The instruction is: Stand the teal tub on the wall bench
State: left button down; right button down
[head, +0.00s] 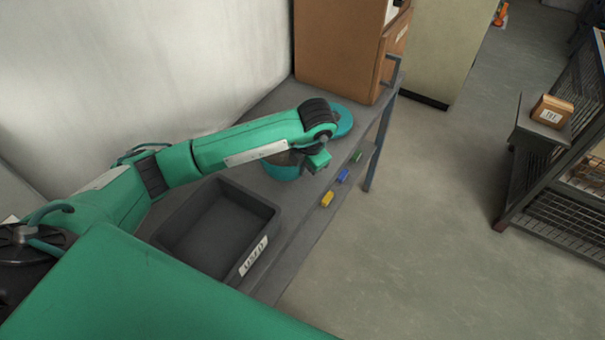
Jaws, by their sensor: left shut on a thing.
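The teal tub (281,172) is at the bench, partly hidden under my left forearm and wrist. Its open top shows a brownish inside. My left gripper (314,166) is at the tub's right side, shut on it; the fingertips are mostly hidden by the wrist. The wall bench (262,112) is a long grey top along the white wall. I cannot tell whether the tub's base touches the bench. My right gripper is out of view.
A round teal piece (344,121) lies behind my wrist. A dark labelled bin (262,246) stands nearer on the bench, a brown cabinet (338,50) at its far end. A dark rack stands right across clear floor.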

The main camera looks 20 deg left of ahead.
pick_arm(q)
notch_tip(320, 180, down, 4)
jog(key=shift+f+p, duration=0.25)
jog(key=shift+p, duration=0.3)
jog(key=shift+f+b, duration=0.25)
jog(key=shift+b, duration=0.05)
jog(key=c, duration=1.6)
grip_release()
jog(key=shift+r, duration=0.1)
